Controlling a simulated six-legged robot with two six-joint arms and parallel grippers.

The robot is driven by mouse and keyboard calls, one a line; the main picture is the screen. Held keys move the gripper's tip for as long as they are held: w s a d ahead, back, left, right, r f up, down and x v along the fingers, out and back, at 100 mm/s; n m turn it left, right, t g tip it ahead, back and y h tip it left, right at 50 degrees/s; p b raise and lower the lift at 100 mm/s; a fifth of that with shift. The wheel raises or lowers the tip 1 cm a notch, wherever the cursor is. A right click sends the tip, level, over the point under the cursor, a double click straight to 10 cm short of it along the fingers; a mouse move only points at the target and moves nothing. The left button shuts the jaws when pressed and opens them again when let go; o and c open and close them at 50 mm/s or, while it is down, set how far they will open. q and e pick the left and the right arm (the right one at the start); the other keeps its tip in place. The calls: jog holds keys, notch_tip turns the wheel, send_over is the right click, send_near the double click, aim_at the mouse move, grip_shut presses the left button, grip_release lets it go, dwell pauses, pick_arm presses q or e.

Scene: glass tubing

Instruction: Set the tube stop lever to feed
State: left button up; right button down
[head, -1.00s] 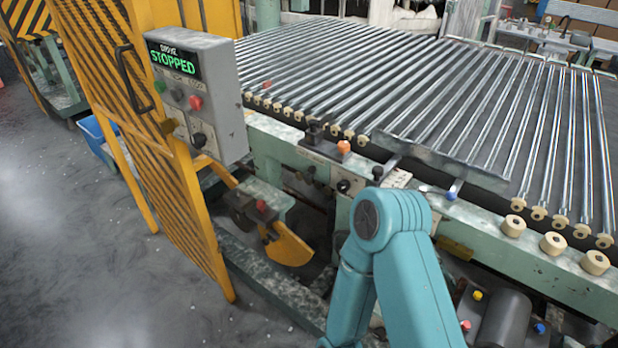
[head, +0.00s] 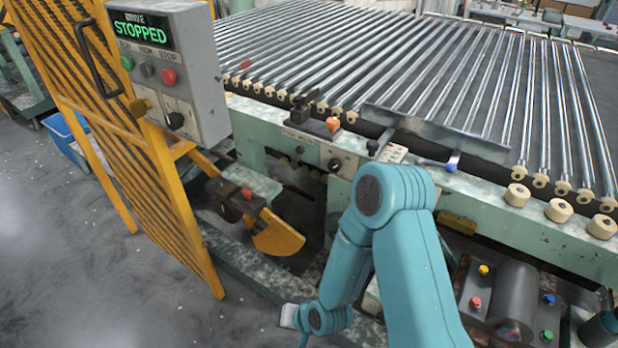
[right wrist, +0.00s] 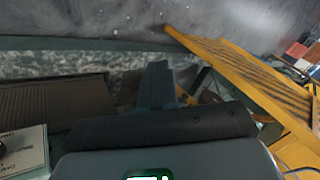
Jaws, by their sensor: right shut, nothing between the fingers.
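A metal stop plate (head: 435,135) lies across the front of the tube rollers in the head view. A blue-handled lever (head: 451,164) and a black-knobbed lever (head: 373,147) stand at its front side. An orange-knobbed lever (head: 333,125) stands on a small block further left. I cannot tell which one is the tube stop lever, and the labels are too small to read. My right gripper (right wrist: 160,72) is shut and empty in the right wrist view, over the floor, apart from the levers. My left gripper is not in view.
A grey control box (head: 170,70) reads STOPPED, on a yellow mesh guard (head: 150,160). A small plate with a black knob (head: 335,163) is on the green frame. Lower right, a motor (head: 503,295) has coloured caps around it. Open floor (head: 60,250) lies left.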

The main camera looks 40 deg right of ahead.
jog(key=w+d+m+t+h+b, duration=0.3)
jog(key=w+d+m+t+b, duration=0.45)
jog(key=w+d, duration=0.4)
pick_arm(q)
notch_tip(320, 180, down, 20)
jog(key=b, duration=0.8)
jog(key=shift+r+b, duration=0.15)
jog(key=shift+b, duration=0.15)
pick_arm(e)
jog(key=w+d+r+m+t+h, duration=0.1)
jog(key=d+r+m+t+h, duration=0.5)
jog(key=r, duration=0.9)
jog(key=d+m+t, duration=0.2)
jog(key=d+m, duration=0.2)
jog(key=d, duration=0.1)
jog(key=shift+w+d+r, duration=0.15)
jog(key=shift+d+r, duration=0.2)
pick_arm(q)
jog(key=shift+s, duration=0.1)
pick_arm(e)
jog(key=shift+w, duration=0.1)
send_near(298, 154)
jog(key=w+d+r, duration=0.2)
jog(key=w+d, duration=0.1)
jog(key=w, duration=0.1)
jog(key=shift+w+d+r, duration=0.2)
jog(key=shift+d+r, duration=0.05)
jog(key=shift+r, duration=0.15)
jog(key=shift+r, duration=0.15)
